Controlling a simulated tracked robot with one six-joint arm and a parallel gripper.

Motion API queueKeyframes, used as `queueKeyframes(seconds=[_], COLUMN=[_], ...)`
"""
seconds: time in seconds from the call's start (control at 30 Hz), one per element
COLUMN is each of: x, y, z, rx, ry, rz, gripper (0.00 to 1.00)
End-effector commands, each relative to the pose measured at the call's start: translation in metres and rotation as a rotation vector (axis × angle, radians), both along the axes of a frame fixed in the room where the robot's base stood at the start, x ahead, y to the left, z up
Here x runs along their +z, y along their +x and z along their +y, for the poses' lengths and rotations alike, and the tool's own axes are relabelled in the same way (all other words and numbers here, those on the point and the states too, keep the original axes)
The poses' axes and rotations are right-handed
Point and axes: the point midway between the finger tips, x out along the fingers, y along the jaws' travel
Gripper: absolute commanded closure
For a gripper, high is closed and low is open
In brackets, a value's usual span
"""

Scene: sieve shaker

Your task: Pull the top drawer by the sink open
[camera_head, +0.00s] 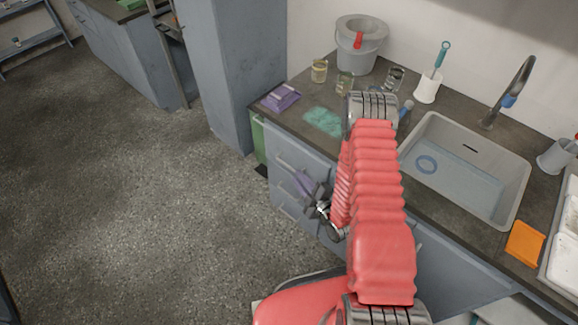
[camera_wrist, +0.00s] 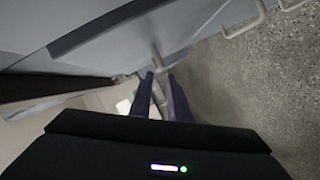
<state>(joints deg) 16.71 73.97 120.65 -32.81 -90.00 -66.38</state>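The drawers by the sink form a blue-grey stack (camera_head: 305,161) under the counter, left of the sink (camera_head: 466,152), with pale bar handles. My gripper (camera_head: 304,184) is at the upper part of this stack, its purple fingers pointing at the drawer front. In the wrist view a blue-grey drawer front (camera_wrist: 110,45) fills the upper left. A pale handle (camera_wrist: 157,59) stands out from it and runs between the fingers of my gripper (camera_wrist: 161,80), which look closed around it. My arm hides part of the drawer fronts. I see no clear gap at the drawer in the head view.
Other handles (camera_wrist: 242,24) show in the wrist view. On the counter (camera_head: 291,119) are a purple pack (camera_head: 281,97), a teal cloth (camera_head: 324,121), glass beakers (camera_head: 319,71) and a grey bucket (camera_head: 361,43). A green bin (camera_head: 259,142) stands beside the drawers. The floor (camera_head: 150,210) to the left is free.

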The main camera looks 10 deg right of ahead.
Motion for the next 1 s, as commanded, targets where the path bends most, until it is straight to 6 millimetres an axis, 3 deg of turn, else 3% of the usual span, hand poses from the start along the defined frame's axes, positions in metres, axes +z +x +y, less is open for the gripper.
queueKeyframes(seconds=[0.53,1.0], x=[-0.017,-0.019], y=[0.075,0.085], z=[0.023,0.026], rx=[0.002,0.000], ry=[0.001,0.000], rz=[-0.001,0.000], gripper=[0.84,0.85])
